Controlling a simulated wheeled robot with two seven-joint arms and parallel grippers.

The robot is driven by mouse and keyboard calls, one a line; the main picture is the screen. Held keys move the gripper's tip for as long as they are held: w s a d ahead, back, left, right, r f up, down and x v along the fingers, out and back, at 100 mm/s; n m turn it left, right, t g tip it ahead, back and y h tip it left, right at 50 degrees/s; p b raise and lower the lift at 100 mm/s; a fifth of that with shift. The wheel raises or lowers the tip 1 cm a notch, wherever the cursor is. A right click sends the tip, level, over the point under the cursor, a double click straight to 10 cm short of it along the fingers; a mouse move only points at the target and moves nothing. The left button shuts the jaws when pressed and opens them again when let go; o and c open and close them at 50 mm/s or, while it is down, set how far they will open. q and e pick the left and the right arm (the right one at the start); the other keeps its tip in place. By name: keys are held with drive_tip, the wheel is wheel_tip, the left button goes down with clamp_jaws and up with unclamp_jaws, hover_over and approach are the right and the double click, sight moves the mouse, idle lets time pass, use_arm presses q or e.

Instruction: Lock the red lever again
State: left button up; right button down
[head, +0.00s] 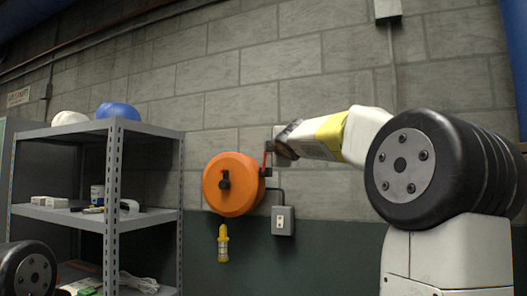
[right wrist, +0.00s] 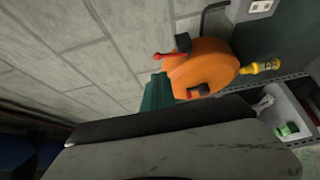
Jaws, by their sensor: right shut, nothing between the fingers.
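The orange round reel (head: 229,186) hangs on the block wall. Its red lever (head: 265,160) stands roughly upright at the reel's right side, by a black mount. My right gripper (head: 271,148) is at the lever's upper end, to its right, shut and empty. In the right wrist view the red lever (right wrist: 171,56) and the orange reel (right wrist: 205,64) are in plain sight. My dark green fingertips (right wrist: 157,93) show there below the lever, with a gap in the picture. Contact with the lever cannot be told. My left gripper is out of view.
A yellow-handled fitting (head: 223,243) hangs below the reel. A grey outlet box (head: 283,221) is on the wall to the lower right. A metal shelf (head: 116,135) with helmets and small items stands at the left. The wall above the reel is clear.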

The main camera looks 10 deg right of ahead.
drive_tip(key=shift+s, duration=0.8)
